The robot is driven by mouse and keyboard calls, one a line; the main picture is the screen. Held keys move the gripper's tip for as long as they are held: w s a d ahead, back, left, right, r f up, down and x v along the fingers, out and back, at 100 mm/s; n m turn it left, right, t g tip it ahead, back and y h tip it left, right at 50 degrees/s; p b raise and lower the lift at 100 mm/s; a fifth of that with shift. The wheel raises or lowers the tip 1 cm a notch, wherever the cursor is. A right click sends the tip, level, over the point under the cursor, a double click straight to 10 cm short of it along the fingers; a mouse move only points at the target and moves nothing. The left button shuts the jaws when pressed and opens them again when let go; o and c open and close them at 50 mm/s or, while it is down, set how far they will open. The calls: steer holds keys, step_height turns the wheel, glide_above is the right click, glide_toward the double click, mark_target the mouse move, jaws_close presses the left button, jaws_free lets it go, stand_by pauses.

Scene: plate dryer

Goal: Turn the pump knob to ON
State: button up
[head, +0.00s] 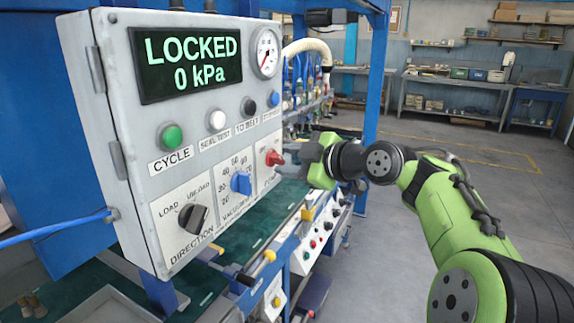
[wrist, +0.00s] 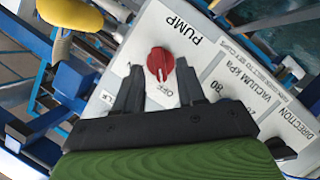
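The red pump knob (head: 273,158) sits at the right end of the lower row on the grey control box. In the wrist view the knob (wrist: 160,63) is on a white plate lettered PUMP, and its white mark points toward the word OFF. The ON lettering is not visible. My gripper (wrist: 159,67) is open, with its two dark fingers on either side of the knob as seen there. A gap shows between each finger and the knob, and I see no contact. In the head view my gripper (head: 292,152) is just right of the knob.
The control box display (head: 192,62) reads LOCKED and 0 kPa. A blue vacuum knob (head: 241,184) and a black direction knob (head: 193,217) are left of the red knob. A yellow-capped part (wrist: 78,14) and blue frame bars are close by in the wrist view.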

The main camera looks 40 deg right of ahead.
steer(key=shift+w+f, duration=0.15)
steer(key=shift+w, duration=0.45)
jaws_close()
